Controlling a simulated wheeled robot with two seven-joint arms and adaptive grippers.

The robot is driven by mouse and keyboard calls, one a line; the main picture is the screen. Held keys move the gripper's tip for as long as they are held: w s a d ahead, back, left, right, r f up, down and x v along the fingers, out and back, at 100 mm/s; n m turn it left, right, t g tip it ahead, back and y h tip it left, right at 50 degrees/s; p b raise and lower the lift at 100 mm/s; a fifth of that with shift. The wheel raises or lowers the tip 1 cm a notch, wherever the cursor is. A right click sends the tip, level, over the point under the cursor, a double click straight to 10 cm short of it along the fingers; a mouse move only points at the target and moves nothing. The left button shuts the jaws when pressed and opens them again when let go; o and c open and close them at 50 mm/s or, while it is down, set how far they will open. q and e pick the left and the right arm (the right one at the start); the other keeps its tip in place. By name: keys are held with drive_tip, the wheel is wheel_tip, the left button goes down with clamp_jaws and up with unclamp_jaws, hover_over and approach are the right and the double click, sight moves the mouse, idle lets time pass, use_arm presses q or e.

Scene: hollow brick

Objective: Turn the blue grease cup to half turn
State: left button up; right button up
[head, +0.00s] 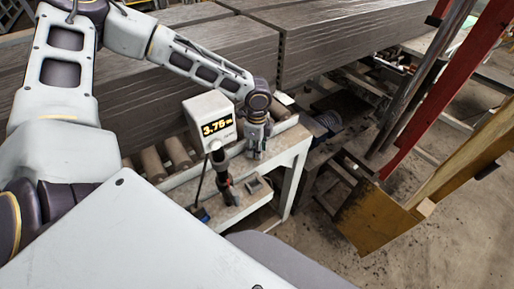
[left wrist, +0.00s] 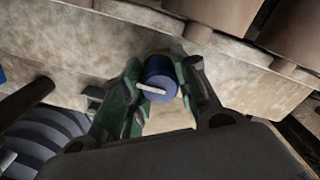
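The blue grease cup (left wrist: 160,82) shows in the left wrist view, round, with a pale bar-shaped mark across its end face. The mark lies slightly tilted from horizontal. My left gripper (left wrist: 160,72) has its two green fingers on either side of the cup, close against it, and appears shut on it. In the head view my left gripper (head: 257,140) points down beside the display box, and the cup is hidden there. My right gripper is not in view.
A pale box with a lit display (head: 212,122) reading about 3.75 stands left of my left gripper. A dark upright tool with orange bands (head: 224,178) is in front. Large grey hollow bricks (head: 330,40) lie behind, with rollers (head: 165,160) beneath. A red post (head: 445,90) rises at right.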

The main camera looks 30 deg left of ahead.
use_arm(q)
drive_tip(key=shift+o, duration=1.1)
drive_tip(key=shift+r, duration=0.1)
wheel_tip(320, 180, up, 12)
idle(0.6)
drive_tip(key=shift+d, duration=0.1)
